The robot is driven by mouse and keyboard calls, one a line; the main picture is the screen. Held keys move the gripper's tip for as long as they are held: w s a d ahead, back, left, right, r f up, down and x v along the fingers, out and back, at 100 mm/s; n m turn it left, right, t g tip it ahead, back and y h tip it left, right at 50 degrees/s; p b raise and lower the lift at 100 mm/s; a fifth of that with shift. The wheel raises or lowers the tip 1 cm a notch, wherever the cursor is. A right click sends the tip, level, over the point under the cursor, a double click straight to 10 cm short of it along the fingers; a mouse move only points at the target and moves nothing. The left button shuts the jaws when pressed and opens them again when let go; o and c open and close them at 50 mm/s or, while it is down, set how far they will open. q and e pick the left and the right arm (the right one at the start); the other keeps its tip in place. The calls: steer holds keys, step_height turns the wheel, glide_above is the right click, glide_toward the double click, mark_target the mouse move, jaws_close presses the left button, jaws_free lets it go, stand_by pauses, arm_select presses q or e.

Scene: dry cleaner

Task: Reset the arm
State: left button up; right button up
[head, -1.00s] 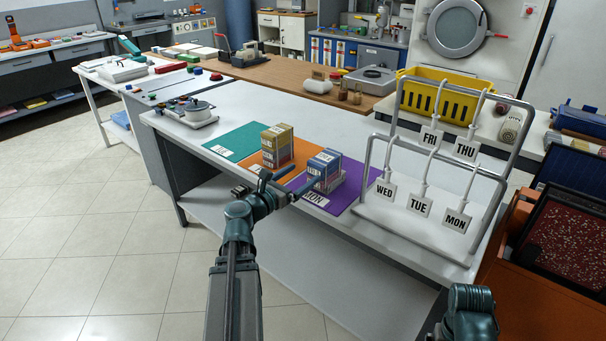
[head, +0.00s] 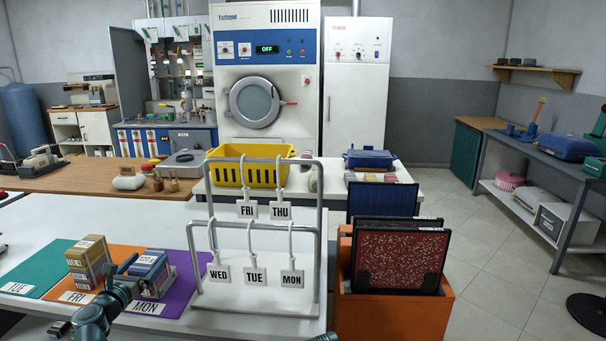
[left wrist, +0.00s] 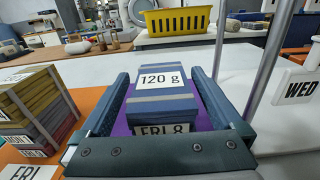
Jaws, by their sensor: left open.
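My left gripper (head: 120,291) is open beside the blue stack (head: 150,270) on the purple MON mat (head: 185,293). In the left wrist view its two fingers (left wrist: 160,76) lie on either side of the blue stack (left wrist: 165,106), with gaps visible. A "120 g" label is on the stack's top. A yellow stack (head: 87,261) stands on the orange FRI mat (head: 122,256), left of the blue one; it also shows in the left wrist view (left wrist: 35,105).
A metal rack (head: 318,240) with hanging day tags stands right of the mats. A yellow basket (head: 250,176) is behind it. An orange bin (head: 385,318) with dark panels stands at the counter's right.

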arm_select(q)
steer(key=shift+w+f, duration=0.1)
steer(key=shift+w, duration=0.35)
steer(key=shift+f, duration=0.15)
steer(key=shift+r, duration=0.25)
steer(key=shift+f, duration=0.1)
